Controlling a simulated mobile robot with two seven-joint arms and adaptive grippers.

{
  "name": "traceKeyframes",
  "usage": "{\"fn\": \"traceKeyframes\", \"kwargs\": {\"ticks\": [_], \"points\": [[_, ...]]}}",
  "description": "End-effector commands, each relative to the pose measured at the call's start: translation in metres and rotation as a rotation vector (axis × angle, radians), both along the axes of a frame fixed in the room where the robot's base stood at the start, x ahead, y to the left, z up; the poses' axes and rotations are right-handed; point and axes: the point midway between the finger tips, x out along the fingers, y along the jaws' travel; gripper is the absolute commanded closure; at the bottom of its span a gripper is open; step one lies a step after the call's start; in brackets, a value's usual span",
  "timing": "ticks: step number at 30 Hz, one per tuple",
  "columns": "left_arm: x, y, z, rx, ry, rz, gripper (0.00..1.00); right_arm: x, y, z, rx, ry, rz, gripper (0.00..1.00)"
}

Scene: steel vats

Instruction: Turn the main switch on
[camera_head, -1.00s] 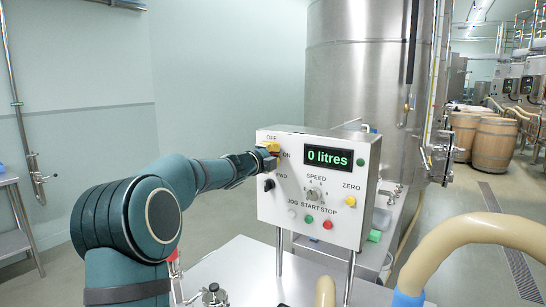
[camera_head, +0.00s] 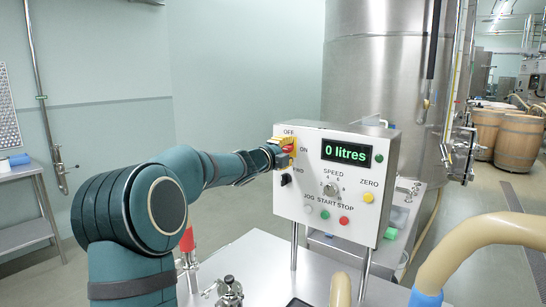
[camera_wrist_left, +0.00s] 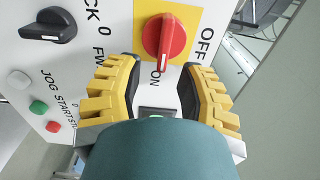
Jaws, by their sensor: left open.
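The main switch is a red rotary handle (camera_wrist_left: 165,42) on a yellow plate, on the face of a white control box; in the head view it shows partly (camera_head: 289,146) behind my gripper. Its white mark points toward the ON label in the wrist view; OFF lies to the right there. My left gripper (camera_head: 280,153) is at the box's upper left corner. In the wrist view its yellow fingers (camera_wrist_left: 162,70) are open, one either side of the switch's lower end, with nothing held. Contact cannot be told. The display (camera_head: 347,152) reads 0 litres. My right gripper is out of view.
The control box (camera_head: 318,180) stands on two posts over a steel table (camera_head: 250,262). It has a black knob (camera_head: 285,180), speed dial (camera_head: 330,189) and several coloured buttons. A steel vat (camera_head: 375,70) rises behind. A beige hose (camera_head: 480,235) curves at right.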

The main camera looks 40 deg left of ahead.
Motion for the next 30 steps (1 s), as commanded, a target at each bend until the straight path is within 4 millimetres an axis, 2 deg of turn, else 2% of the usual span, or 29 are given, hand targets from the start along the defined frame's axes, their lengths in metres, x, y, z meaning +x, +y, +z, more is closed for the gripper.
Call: {"fn": "traceKeyframes", "kwargs": {"ticks": [6, 13, 18, 30], "points": [[-0.047, -0.005, 0.001, -0.001, -0.002, 0.002, 0.62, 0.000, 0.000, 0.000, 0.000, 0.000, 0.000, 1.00], [-0.083, -0.009, 0.001, 0.000, -0.001, 0.001, 0.62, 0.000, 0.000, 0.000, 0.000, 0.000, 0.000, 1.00], [-0.094, -0.011, 0.000, 0.000, 0.000, 0.000, 0.62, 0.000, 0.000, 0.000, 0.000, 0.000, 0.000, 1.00], [-0.095, -0.011, 0.000, 0.000, 0.000, 0.000, 0.62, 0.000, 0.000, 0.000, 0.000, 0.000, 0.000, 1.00]]}}
